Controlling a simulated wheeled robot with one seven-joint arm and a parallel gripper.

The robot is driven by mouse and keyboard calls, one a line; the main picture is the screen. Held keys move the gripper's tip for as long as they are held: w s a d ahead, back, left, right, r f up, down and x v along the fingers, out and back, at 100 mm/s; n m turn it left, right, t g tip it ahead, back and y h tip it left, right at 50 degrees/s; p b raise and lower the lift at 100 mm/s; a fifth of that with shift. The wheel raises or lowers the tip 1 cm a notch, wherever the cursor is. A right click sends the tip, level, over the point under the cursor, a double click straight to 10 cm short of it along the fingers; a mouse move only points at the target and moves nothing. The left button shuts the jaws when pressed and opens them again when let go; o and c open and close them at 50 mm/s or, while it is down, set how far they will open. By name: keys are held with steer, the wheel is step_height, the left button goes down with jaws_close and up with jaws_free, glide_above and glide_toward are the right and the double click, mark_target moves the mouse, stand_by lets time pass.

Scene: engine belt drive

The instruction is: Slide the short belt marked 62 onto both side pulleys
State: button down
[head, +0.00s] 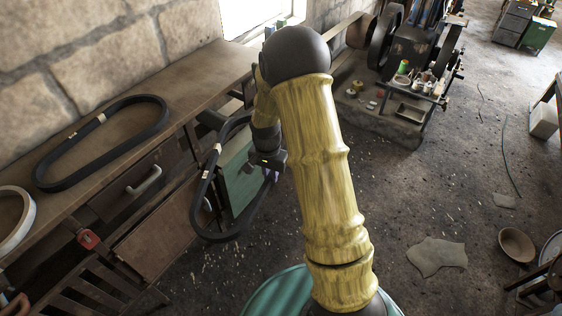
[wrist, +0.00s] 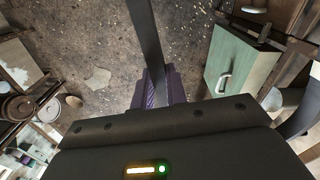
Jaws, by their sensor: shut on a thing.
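My gripper (head: 270,173) is shut on a black belt (head: 226,236), a long loop that hangs in the air beside the bench. The belt has a pale tag, but I cannot read its number. In the wrist view, the belt (wrist: 147,42) runs up from between the purple fingers (wrist: 157,90). A second black belt (head: 100,162), also with pale tags, lies as an oval on the bench. The engine (head: 412,45) stands at the back, apart from my gripper. A dark wheel (head: 383,42) shows on its left side; I cannot clearly make out the side pulleys.
The wooden bench (head: 190,85) runs along the stone wall at left, with a drawer and handle (head: 145,180). A green panel (head: 240,175) is close behind the held belt. Cans and small parts sit by the engine's plinth (head: 395,128). The middle floor is mostly clear.

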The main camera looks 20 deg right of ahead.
steer(key=s+f+n, duration=0.2)
steer(key=f+n, duration=0.1)
steer(key=f, duration=0.6)
steer(key=s+a+f+n+b, duration=0.1)
steer(key=s+f+n, duration=0.1)
steer(key=f, duration=0.7)
steer(key=s+f+n+b, duration=0.1)
steer(key=s+f+n, duration=0.2)
steer(key=f, duration=0.7)
steer(key=shift+a+n, duration=0.3)
steer(key=shift+a, duration=0.1)
steer(key=shift+s, duration=0.1)
